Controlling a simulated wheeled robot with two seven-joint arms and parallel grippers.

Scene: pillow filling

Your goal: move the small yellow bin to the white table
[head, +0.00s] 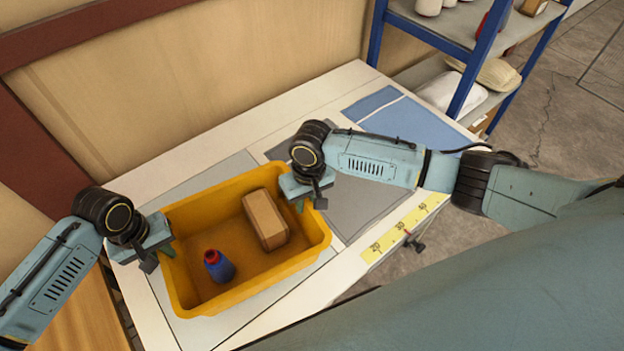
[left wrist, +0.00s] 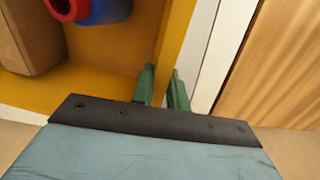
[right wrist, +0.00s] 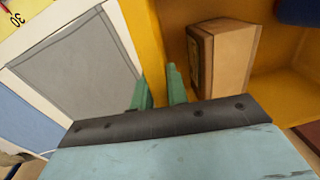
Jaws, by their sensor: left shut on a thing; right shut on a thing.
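The small yellow bin (head: 262,292) is at the left end of the white table (head: 305,92), over its surface; I cannot tell whether it touches. A brown box (head: 264,220) and a blue bottle with a red top (head: 218,266) are inside it. My left gripper (head: 163,249) is shut on the bin's left wall, with the wall between its green fingers (left wrist: 164,88) in the left wrist view. My right gripper (head: 303,202) is shut on the opposite wall, which shows between its fingers (right wrist: 160,88) in the right wrist view.
A grey mat (head: 362,198), a blue sheet (head: 375,102) and a yellow measuring strip (head: 404,228) lie on the table to the bin's right. A blue-framed shelf (head: 468,68) stands beyond. A wooden wall (head: 200,80) runs behind the table.

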